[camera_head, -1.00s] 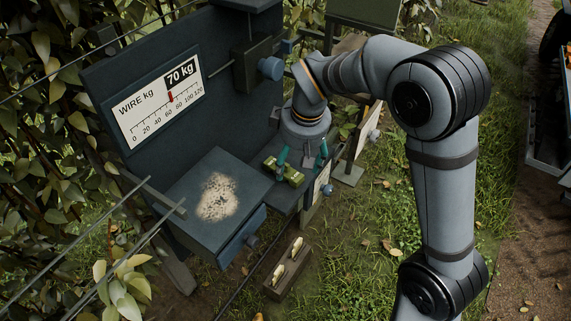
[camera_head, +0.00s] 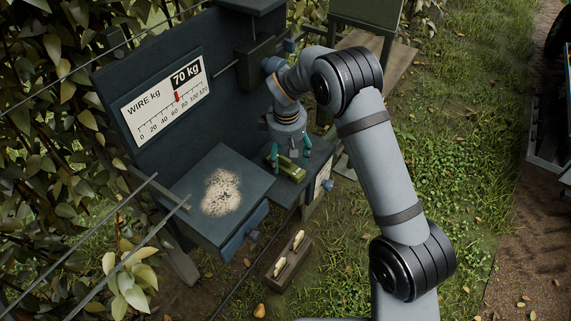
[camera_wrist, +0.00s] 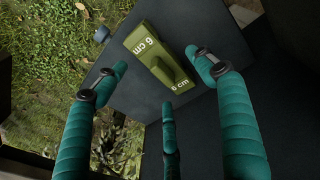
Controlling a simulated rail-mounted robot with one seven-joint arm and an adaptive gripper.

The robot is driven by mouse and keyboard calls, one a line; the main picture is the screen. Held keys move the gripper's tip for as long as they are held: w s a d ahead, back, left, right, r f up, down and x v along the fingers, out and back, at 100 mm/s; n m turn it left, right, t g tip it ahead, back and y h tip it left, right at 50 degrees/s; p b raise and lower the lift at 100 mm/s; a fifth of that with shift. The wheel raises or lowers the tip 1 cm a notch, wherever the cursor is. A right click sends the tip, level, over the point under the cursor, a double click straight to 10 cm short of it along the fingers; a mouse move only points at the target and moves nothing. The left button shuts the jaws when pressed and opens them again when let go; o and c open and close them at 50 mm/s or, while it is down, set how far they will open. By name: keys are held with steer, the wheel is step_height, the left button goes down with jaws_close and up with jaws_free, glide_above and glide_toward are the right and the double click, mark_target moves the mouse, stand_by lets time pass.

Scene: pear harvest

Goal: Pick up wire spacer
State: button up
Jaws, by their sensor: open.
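The wire spacer appears to be the olive-green block (camera_head: 291,167) lying on a small dark shelf (camera_head: 314,160) below the gauge panel. My gripper (camera_head: 291,158) points down over the block with teal fingers apart. In the wrist view my gripper's fingers (camera_wrist: 160,72) are spread on either side of the block, with a third finger below it. I see no finger closed on it.
A dark panel carries a gauge (camera_head: 168,99) reading "WIRE kg" and 70 kg. A box with a pale speckled top (camera_head: 221,191) stands left of the shelf. Wires cross the lower left.

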mark_target(287, 160)
steer(key=shift+w+f, duration=0.2)
steer(key=shift+f, duration=0.55)
steer(key=shift+w+f, duration=0.15)
steer(key=shift+f, duration=0.6)
steer(key=shift+c, duration=1.4)
steer(key=c, duration=1)
